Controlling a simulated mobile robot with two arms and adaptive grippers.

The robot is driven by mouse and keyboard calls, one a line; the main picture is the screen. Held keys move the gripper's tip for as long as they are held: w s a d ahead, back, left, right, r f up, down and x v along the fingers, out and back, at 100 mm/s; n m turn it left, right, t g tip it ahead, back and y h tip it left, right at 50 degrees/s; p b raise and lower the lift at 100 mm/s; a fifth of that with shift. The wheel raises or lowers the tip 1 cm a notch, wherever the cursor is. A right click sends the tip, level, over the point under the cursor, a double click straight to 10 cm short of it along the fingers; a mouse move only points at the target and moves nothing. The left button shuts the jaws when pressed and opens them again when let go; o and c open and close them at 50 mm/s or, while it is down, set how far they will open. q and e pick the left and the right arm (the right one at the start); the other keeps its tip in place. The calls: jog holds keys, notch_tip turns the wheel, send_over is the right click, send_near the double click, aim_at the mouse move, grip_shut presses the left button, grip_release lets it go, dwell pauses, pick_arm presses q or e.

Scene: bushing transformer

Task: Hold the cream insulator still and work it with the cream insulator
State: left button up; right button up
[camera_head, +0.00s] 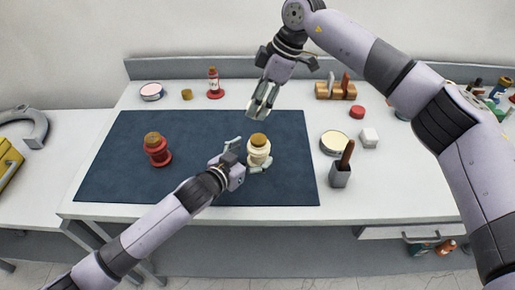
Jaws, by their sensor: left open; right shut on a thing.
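The cream insulator (258,148) stands upright on the dark blue mat (210,130), with a brown-gold top. My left gripper (252,154) reaches in from the lower left, with its open fingers on either side of the insulator's body. I cannot tell whether they touch it. My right gripper (259,110) points down just above and behind the insulator, apart from its top. Its fingers are close together on something too small to make out. A red insulator (157,152) with a brown-gold top stands on the mat's left part.
A wooden rack (336,92) and a red bottle (214,84) stand behind. The mat's front left is clear.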

aim_at(253, 136)
pick_arm(q)
jog(key=shift+x, duration=2)
jog(key=c, duration=1.6)
pick_arm(e)
jog(key=f+m+t+y, duration=0.2)
jog(key=m, duration=0.1)
jog(key=f+m+t+y, duration=0.1)
jog(key=f+m, duration=0.1)
jog(key=shift+s+d+t, duration=0.2)
jog(key=shift+d+t, duration=0.1)
jog(key=shift+d, duration=0.1)
jog(key=shift+f, duration=3.25)
